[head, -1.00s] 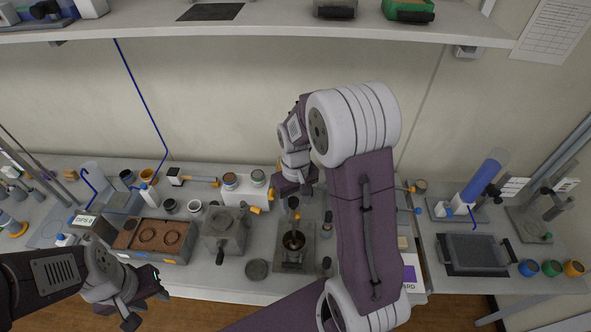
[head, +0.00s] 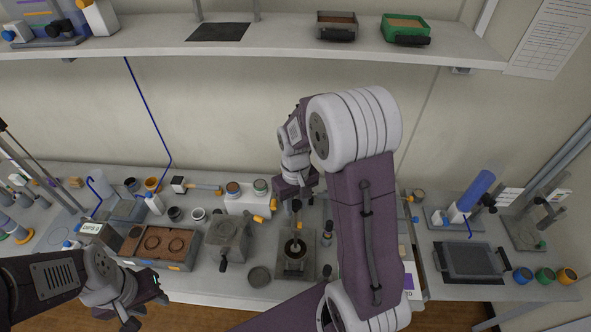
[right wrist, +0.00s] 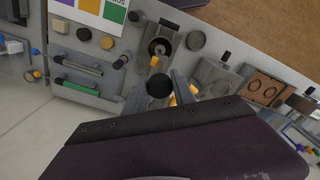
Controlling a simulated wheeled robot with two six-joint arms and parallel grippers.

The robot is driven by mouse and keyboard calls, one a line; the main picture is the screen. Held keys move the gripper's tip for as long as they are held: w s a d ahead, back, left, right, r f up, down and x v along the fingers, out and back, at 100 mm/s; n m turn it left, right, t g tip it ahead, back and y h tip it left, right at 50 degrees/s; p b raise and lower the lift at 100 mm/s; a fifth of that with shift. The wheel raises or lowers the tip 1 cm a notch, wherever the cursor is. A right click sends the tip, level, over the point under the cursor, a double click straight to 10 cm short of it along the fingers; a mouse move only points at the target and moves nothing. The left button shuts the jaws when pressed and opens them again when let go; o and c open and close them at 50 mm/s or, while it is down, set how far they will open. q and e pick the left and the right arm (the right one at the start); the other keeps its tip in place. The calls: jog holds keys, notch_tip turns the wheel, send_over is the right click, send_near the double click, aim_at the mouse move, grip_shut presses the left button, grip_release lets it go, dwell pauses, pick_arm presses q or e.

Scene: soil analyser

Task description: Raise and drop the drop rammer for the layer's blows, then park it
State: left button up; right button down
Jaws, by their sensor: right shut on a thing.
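The drop rammer (head: 296,222) stands about upright over the compaction mould (head: 294,249), its lower end inside the mould's mouth. The mould sits on a grey base plate (head: 311,268) at the bench's middle; its open mouth also shows in the right wrist view (right wrist: 160,47). My right gripper (head: 298,194) is shut on the rammer at its upper part; my arm partly hides the grip. My left gripper (head: 146,305) is empty, with fingers apart, near the front edge at left.
Left of the mould are a grey box-like device (head: 228,239) and a brown soil tray (head: 158,246). A dark round disc (head: 259,276) lies near the front edge. A white block with two cups (head: 246,200) stands behind. A shelf (head: 270,42) hangs above.

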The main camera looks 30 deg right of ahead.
notch_tip(320, 180, up, 11)
jog(key=p, duration=0.9)
jog(key=shift+f, duration=0.1)
jog(key=c, duration=1)
grip_release()
jog(key=shift+f, duration=0.1)
jog(key=shift+o, duration=0.2)
notch_tip(320, 180, up, 9)
jog(key=b, duration=0.2)
